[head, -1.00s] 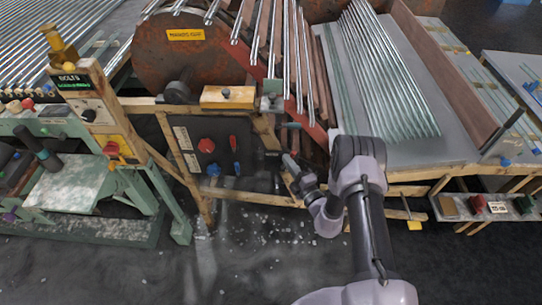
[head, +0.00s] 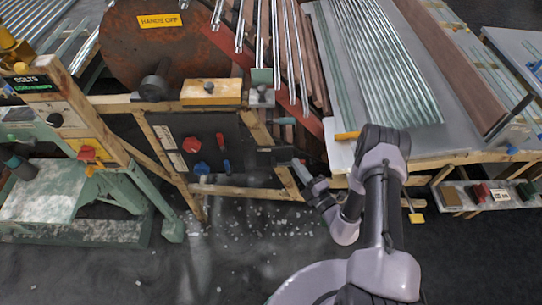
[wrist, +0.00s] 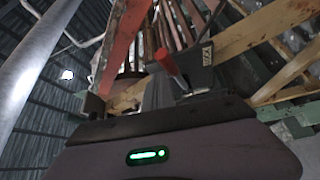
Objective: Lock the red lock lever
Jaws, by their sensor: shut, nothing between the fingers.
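A dark control panel (head: 243,142) is fixed in the wooden frame under the large rusty drum. The red lock lever (head: 220,140) stands about upright on the panel, to the right of a round red knob (head: 191,144). A red-handled lever (wrist: 167,62) also shows in the wrist view, just beyond my fingers, beside a grey plate. My gripper (head: 264,157) is right of the red lever and slightly lower, apart from it, near the right post of the frame. The wrist view shows my gripper (wrist: 172,96) shut and empty. Its fingertips are dark and hard to make out.
A blue knob (head: 201,168) and blue lever (head: 226,165) sit low on the panel. The wooden post (head: 287,182) stands close to my gripper. A yellow block (head: 211,92) lies above the panel. Glass tubes (head: 385,65) lie on the table at right. Floor below is littered with bits.

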